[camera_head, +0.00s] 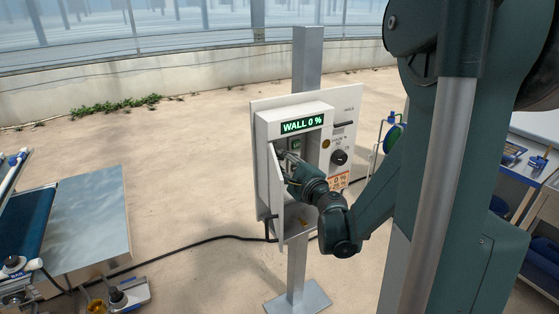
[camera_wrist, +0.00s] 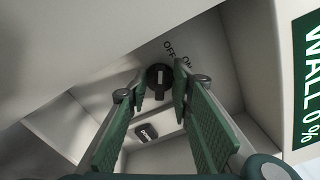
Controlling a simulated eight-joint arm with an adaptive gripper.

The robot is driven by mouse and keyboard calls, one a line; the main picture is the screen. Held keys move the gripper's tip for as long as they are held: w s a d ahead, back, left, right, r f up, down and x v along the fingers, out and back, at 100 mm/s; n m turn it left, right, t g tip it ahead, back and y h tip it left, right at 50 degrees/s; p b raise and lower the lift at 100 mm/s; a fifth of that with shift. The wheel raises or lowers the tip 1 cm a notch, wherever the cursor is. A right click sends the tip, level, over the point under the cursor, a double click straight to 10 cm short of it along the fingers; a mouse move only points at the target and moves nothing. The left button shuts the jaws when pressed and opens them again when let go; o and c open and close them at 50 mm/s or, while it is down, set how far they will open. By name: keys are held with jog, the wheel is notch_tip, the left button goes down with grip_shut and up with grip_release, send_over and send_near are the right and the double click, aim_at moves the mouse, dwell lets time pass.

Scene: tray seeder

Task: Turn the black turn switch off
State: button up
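The black turn switch (camera_wrist: 159,80) is a round knob with a white line, set in a light-grey housing. OFF and ON are printed beside it in the wrist view. The white line runs roughly up and down the picture, nearer to the direction of OFF than ON; its exact setting is hard to tell. My gripper (camera_wrist: 160,92) is open, with green-padded fingers to the left and right of the switch; I cannot tell whether they touch it. In the head view my gripper (camera_head: 287,163) reaches into the open wall box (camera_head: 263,128), and this switch is hidden.
A green display (camera_head: 302,124) reads WALL 0 %. Another black knob (camera_head: 339,157) is on the panel right of the box. The box door (camera_head: 277,195) stands open at the left. A dark labelled part (camera_wrist: 147,133) lies below the switch in the wrist view.

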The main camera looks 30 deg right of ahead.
jog(key=shift+s, duration=0.15)
jog(key=s, duration=1.1)
jog(key=shift+s, duration=0.4)
dwell(0.4)
jog(key=s+a+n+g+h+p, duration=0.1)
jog(key=s+a+n+g+p, duration=0.25)
jog(key=s+n, duration=0.4)
jog(key=s+a+n+g+h+p, duration=0.1)
jog(key=s+a+n+g+p, duration=0.25)
jog(key=s+n+p, duration=0.35)
jog(key=s+a+n+g+h+p, duration=0.1)
jog(key=s+a+n+g+p, duration=0.2)
jog(key=s+n, duration=0.45)
jog(key=w+a+f+n+y+b, duration=0.1)
jog(key=a+f+b, duration=0.1)
jog(key=a+b, duration=0.4)
jog(key=a+f+y+b, duration=0.2)
jog(key=a+b, duration=0.5)
jog(key=shift+w+f+n+g, duration=0.25)
jog(key=shift+w+n+g, duration=0.1)
jog(key=shift+n+g, duration=0.05)
